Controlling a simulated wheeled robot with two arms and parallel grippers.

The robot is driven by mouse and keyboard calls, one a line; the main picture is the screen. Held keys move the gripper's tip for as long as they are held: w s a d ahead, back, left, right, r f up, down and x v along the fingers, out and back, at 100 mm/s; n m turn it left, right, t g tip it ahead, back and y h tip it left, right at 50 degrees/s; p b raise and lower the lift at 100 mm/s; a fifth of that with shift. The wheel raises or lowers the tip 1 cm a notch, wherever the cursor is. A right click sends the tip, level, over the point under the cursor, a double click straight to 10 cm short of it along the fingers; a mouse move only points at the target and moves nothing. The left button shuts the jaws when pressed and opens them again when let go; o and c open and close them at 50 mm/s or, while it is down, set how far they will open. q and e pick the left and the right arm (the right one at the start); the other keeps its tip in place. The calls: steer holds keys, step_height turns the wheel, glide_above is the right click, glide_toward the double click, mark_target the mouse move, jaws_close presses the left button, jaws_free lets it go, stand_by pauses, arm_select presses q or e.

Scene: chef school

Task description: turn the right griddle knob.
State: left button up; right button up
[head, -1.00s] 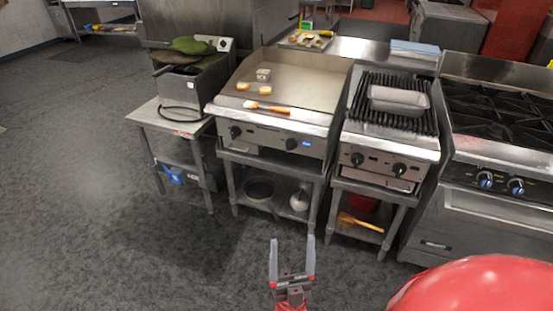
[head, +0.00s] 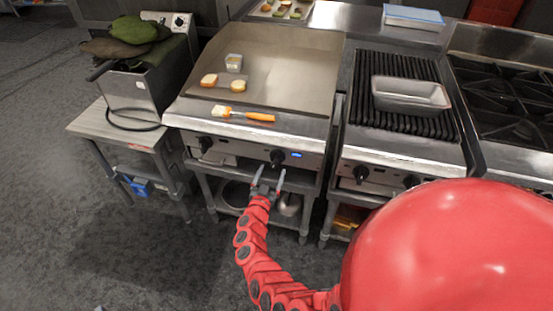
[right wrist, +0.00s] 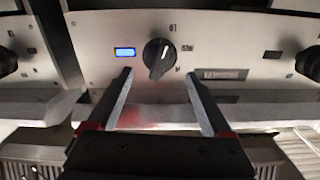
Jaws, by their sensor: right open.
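The right griddle knob (head: 277,157) is a round black dial on the steel front panel of the griddle (head: 285,70), beside a small lit blue display (head: 297,155). In the right wrist view the knob (right wrist: 159,57) is just beyond my fingertips, with its grip bar slightly tilted. My right gripper (head: 270,171) is open and empty, just below and in front of the knob. In the right wrist view its fingers (right wrist: 158,76) stand apart on either side of the knob's line, with no visible contact. My left gripper is not in view.
A left griddle knob (head: 205,144) is on the same panel. A grill (head: 403,120) with a metal pan (head: 411,94) stands to the right.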

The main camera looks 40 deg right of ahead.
mark_target(275, 164)
steer(key=x, duration=0.5)
steer(key=shift+w+d+f+b, duration=0.2)
steer(key=shift+b, duration=0.1)
steer(key=shift+x, duration=0.75)
steer(key=shift+r, duration=0.1)
steer(key=c, duration=1.1)
steer(key=shift+o, duration=0.2)
